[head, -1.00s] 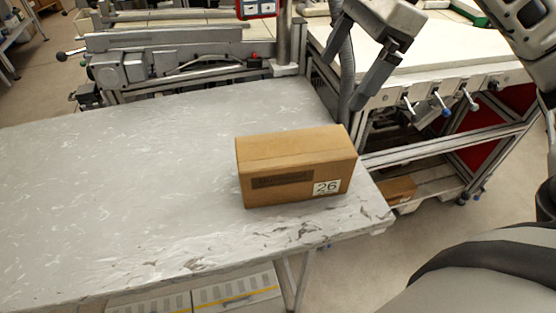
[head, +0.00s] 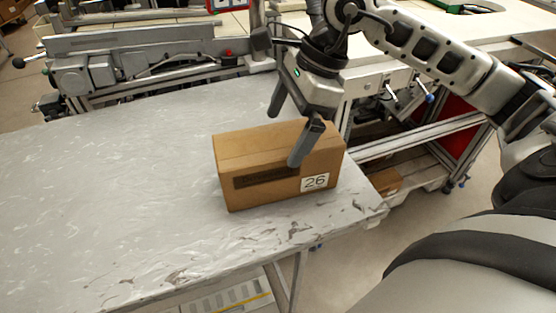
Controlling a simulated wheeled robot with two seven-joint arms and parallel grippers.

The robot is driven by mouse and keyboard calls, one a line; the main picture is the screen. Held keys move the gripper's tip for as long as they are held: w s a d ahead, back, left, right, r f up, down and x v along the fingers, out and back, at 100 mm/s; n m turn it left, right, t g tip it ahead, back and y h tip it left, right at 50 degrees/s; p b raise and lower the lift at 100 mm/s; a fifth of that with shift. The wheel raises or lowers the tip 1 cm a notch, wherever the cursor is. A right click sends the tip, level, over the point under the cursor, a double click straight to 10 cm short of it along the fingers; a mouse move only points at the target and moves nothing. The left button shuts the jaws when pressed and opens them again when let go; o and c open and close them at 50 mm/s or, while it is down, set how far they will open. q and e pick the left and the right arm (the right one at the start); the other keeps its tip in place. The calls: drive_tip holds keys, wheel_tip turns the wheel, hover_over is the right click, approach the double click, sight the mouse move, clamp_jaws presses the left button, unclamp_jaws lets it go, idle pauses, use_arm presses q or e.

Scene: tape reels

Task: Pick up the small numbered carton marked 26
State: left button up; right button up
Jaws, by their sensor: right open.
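The brown carton marked 26 (head: 245,184) sits flat near the right end of the grey table, its white number label low on the front right. My right gripper (head: 284,140) is open, pointing down over the carton. One finger shows in front of the carton's front face, and the other shows at its back edge. Part of the carton's top and front is hidden behind the near finger. I cannot tell whether the fingers touch it. My left gripper is not in view.
The grey speckled table (head: 110,190) is bare left of the carton. A metal machine rail (head: 140,55) runs along its back. A metal frame bench (head: 420,140) stands at the right, with another brown box (head: 385,181) on its lower shelf.

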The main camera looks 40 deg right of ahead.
sight(277, 139)
drive_tip(key=x, duration=0.4)
drive_tip(key=shift+a+f+p, duration=0.2)
drive_tip(key=shift+a+p, duration=0.1)
drive_tip(key=shift+p, duration=0.05)
drive_tip(key=shift+w+a+f, duration=0.1)
drive_tip(key=shift+f, duration=0.15)
drive_tip(key=shift+r, duration=0.1)
drive_tip(key=c, duration=1.3)
drive_tip(key=shift+r, duration=0.1)
